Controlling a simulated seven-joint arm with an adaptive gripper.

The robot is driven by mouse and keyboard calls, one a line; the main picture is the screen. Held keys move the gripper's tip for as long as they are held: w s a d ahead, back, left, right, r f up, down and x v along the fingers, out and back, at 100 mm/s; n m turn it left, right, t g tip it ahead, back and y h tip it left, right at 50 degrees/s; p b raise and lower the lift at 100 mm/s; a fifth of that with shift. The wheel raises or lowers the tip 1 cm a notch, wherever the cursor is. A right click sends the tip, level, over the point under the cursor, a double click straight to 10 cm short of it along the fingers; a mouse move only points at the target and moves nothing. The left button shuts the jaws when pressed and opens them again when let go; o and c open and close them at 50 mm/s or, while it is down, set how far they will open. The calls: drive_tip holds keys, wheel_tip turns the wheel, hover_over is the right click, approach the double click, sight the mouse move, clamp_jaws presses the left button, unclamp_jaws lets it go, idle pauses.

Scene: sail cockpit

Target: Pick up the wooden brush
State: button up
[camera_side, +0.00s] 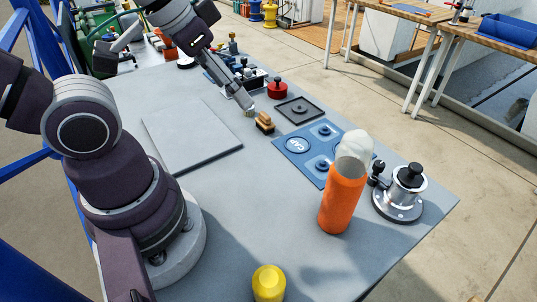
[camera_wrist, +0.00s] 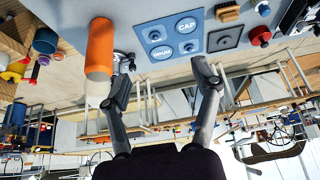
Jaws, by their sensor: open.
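The wooden brush (camera_side: 264,122) is a small tan block lying on the grey table, left of the blue mat. It also shows at the top edge of the wrist view (camera_wrist: 228,12), where its bristles are visible. My gripper (camera_side: 247,108) is just up and left of the brush in the side view; its height above the table is hard to judge. In the wrist view my gripper (camera_wrist: 163,84) has its two fingers spread wide with nothing between them, and the brush lies beyond the right finger.
A blue mat (camera_side: 297,146) marked "CAP", a dark square tray (camera_side: 299,111) and a red round pot (camera_side: 277,90) lie near the brush. An orange bottle (camera_side: 342,199), a metal winch (camera_side: 401,190) and a yellow cup (camera_side: 269,284) stand nearer. A flat grey panel (camera_side: 188,136) lies left.

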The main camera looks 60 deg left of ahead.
drive_tip(key=n+g+y, duration=0.4)
drive_tip(key=n+g, duration=0.2)
drive_tip(key=n, duration=1.2)
hover_over(266, 115)
drive_tip(key=d, duration=0.3)
wheel_tip(266, 115, down, 10)
drive_tip(key=shift+y, duration=0.3)
drive_tip(key=x, duration=1)
drive_tip(key=shift+w+d+f, duration=0.1)
drive_tip(key=shift+d+f, duration=0.15)
drive_tip(key=shift+f, duration=0.2)
drive_tip(key=shift+c, duration=0.4)
clamp_jaws()
drive_tip(key=shift+r, duration=0.1)
